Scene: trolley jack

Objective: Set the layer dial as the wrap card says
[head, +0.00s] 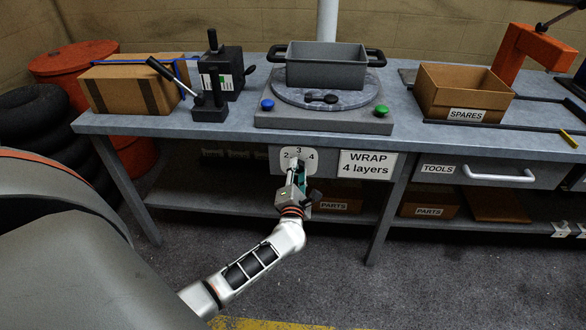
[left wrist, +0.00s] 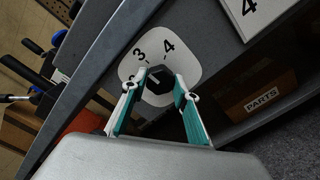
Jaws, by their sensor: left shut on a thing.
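The wrap card (head: 367,164) on the bench front reads "WRAP 4 layers". Left of it is the white dial plate (head: 300,153), with 2, 3 and 4 showing; it also shows in the left wrist view (left wrist: 188,62). The dark layer dial (left wrist: 158,86) has a short pale mark that slants up-left, toward the 2 and 3 side; its exact setting is too small to tell. My left gripper (head: 297,172) is at the dial, its teal-lined fingers shut on both sides of it. In the head view the gripper hides the dial. My right gripper is not in view.
Above the dial, a grey bin (head: 325,66) stands on a round turntable (head: 283,90) between a blue and a green button. A tools drawer (head: 495,171) with a bar handle is right of the card. Parts boxes (head: 431,205) lie on the lower shelf. Floor in front is clear.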

